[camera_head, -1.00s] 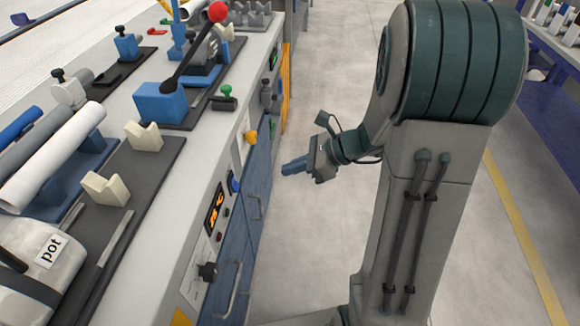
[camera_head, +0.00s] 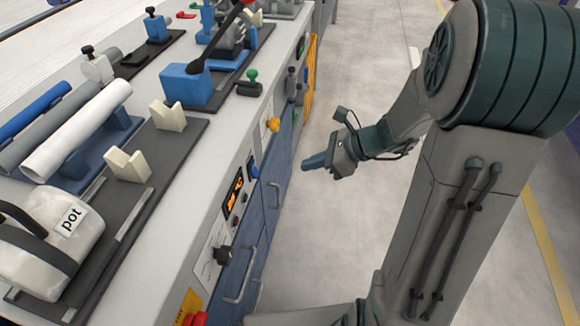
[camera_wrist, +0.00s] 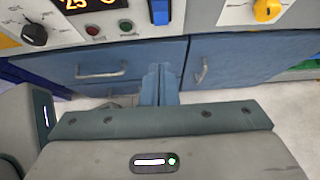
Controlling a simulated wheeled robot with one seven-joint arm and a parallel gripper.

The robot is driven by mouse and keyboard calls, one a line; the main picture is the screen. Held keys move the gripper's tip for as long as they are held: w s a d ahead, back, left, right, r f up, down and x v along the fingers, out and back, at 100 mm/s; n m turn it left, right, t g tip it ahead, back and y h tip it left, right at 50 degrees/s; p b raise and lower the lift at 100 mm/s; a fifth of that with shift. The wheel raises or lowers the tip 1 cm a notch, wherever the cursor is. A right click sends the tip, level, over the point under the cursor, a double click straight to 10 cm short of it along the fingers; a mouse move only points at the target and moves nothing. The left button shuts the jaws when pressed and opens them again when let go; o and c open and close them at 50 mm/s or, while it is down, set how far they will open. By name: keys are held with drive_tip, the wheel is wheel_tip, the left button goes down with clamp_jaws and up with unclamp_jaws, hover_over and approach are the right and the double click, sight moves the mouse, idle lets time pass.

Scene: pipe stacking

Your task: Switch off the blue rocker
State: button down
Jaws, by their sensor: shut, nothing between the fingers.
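The blue rocker (camera_wrist: 160,12) sits on the bench's front panel at the top of the wrist view, right of the lit orange display (camera_wrist: 90,8). In the head view the blue rocker (camera_head: 253,168) is on the panel beside the display (camera_head: 233,192). Whether it is pressed on or off is too small to tell. My gripper (camera_head: 306,164) is shut and empty, off to the right of the panel with a gap between. In the wrist view its blue fingers (camera_wrist: 160,82) are together, below the rocker and in front of the drawers.
A black knob (camera_head: 222,255) and a yellow knob (camera_head: 273,125) flank the rocker on the panel. Drawer handles (camera_head: 240,285) stick out below. The floor right of the bench is clear.

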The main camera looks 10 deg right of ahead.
sight(254, 169)
drive_tip(key=a+r+b+x, duration=0.1)
drive_tip(key=b+x, duration=0.2)
drive_tip(key=x, duration=0.9)
drive_tip(key=shift+w+a+b, duration=0.25)
drive_tip(key=shift+b, duration=0.15)
